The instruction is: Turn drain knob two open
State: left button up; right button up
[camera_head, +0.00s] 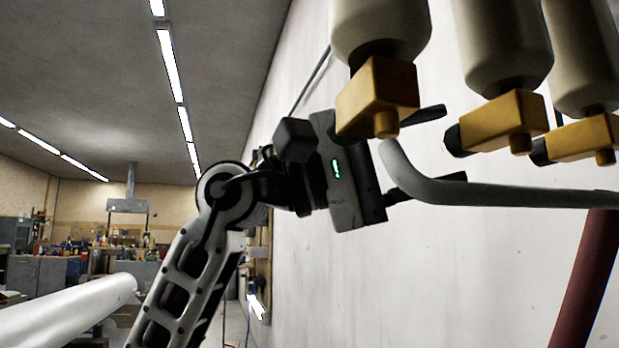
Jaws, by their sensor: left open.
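Three brass drain valves hang under pale cylinders: a near one (378,97), a middle one (503,122) and a far one (586,140). The middle valve has a black knob (453,141) on its left side, and the far valve has a black knob (541,152) too. No knob can be made out on the near valve. My left gripper (450,144) is open, its dark fingers apart, one above the other, pointing right. In the picture the middle knob lies between the fingertips; contact or depth cannot be told. My right gripper is not in view.
A grey bent pipe (490,192) runs below the valves, and its upturned end overlaps the gap between my left fingers in the picture. A dark red pipe (585,280) stands at the lower right. A white wall (400,280) is behind. Cluttered benches (45,275) are far left.

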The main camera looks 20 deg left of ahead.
pick_arm(q)
jog(key=p+v, duration=0.1)
jog(key=v, duration=1.4)
jog(key=shift+a, duration=0.2)
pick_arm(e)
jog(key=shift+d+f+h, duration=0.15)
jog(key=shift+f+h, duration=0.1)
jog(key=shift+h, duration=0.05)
